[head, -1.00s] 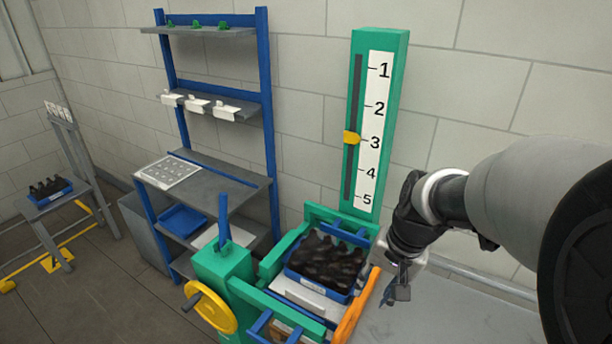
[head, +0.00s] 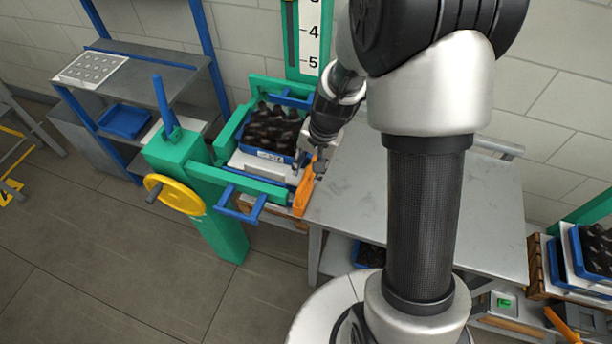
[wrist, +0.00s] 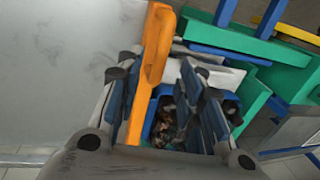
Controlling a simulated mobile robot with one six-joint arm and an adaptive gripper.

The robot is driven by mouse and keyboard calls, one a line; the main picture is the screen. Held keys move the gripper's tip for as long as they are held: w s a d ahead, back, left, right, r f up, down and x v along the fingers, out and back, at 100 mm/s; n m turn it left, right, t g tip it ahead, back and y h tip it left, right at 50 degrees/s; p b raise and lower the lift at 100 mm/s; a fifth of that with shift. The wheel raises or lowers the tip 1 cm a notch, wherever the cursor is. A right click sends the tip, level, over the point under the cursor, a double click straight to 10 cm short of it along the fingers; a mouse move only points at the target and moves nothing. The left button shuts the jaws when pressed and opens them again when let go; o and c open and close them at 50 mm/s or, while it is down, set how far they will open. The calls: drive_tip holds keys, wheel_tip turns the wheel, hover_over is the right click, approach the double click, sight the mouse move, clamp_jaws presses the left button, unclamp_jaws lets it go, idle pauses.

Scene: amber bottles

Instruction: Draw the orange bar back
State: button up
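The orange bar (head: 303,196) stands at the right end of the green frame, beside a blue crate of dark bottles (head: 272,128). My gripper (head: 316,166) is at the bar, partly hidden behind my arm in the head view. In the wrist view the bar (wrist: 152,70) runs lengthwise between the two fingers of my open gripper (wrist: 160,98). It lies closer to the left finger, and a gap shows between it and the right finger. I cannot tell whether the left finger touches it. The crate (wrist: 160,105) lies beyond the fingers.
A grey table (head: 480,195) adjoins the frame on the right. A green post with a yellow handwheel (head: 175,195) and a blue lever (head: 163,105) stands at the left. A blue shelf rack (head: 140,65) is behind. Another bottle crate (head: 590,250) is at far right.

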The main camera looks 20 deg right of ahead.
sight(305, 178)
drive_tip(key=shift+w+a+f+b, duration=0.15)
drive_tip(key=shift+f+b, duration=0.05)
drive_tip(key=shift+f, duration=0.8)
drive_tip(key=shift+w+a+f+b, duration=0.1)
drive_tip(key=shift+a+f+b, duration=0.05)
drive_tip(key=shift+f, duration=0.85)
drive_tip(key=shift+c, duration=0.2)
clamp_jaws()
